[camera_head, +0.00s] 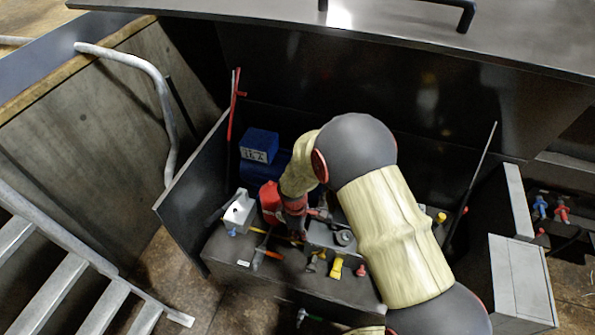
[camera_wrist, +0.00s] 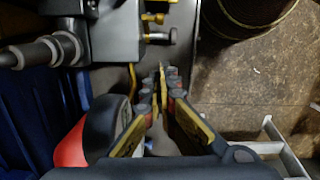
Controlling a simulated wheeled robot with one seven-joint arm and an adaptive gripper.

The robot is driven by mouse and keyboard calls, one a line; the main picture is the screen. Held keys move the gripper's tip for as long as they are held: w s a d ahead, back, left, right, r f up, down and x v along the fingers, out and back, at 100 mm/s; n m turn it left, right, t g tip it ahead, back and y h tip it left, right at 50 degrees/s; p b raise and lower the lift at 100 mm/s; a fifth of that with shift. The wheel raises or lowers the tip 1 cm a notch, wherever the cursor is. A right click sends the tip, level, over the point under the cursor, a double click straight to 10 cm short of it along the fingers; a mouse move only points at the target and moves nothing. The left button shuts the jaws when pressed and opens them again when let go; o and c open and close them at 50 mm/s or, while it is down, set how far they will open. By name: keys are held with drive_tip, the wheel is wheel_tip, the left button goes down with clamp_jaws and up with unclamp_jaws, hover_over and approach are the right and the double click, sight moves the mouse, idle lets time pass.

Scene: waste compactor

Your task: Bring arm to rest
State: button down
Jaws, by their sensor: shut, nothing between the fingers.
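My gripper (camera_wrist: 161,72) points down over the dark machine deck in the wrist view, its yellow-edged fingers tapering together with their tips closed and nothing between them. In the head view, my gripper (camera_head: 297,234) is small and partly hidden among the fittings. My arm reaches in from the lower right, bends at a dark rounded joint and comes down above the deck (camera_head: 235,275). A grey valve block (camera_head: 322,236) stands just right of the gripper. The same kind of grey block (camera_wrist: 113,35) shows left of the fingers in the wrist view.
A blue box (camera_head: 259,145) stands behind the arm, and a white box (camera_head: 239,211) is left of the gripper. A dark side panel (camera_head: 195,190) bounds the left. A dark lid (camera_head: 380,35) overhangs the back. A metal stair (camera_head: 60,285) is lower left.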

drive_tip(key=s+d+r+m+g, duration=0.2)
drive_tip(key=s+r+m, duration=0.15)
drive_tip(key=s, duration=0.35)
drive_tip(key=s+d+r+m+t, duration=0.2)
drive_tip(key=s+d+r+m, duration=0.1)
drive_tip(key=r, duration=0.9)
drive_tip(key=s+d+r+m+t, duration=0.3)
drive_tip(key=s+d+r, duration=0.3)
drive_tip(key=r, duration=0.7)
drive_tip(key=s+d+r+m+t+y, duration=0.1)
drive_tip(key=s+d+r+m, duration=0.3)
drive_tip(key=r, duration=0.9)
drive_tip(key=shift+s+d+m+t, duration=0.3)
drive_tip(key=shift+s+m+t, duration=0.3)
drive_tip(key=shift+t, duration=0.3)
drive_tip(key=shift+f, duration=0.1)
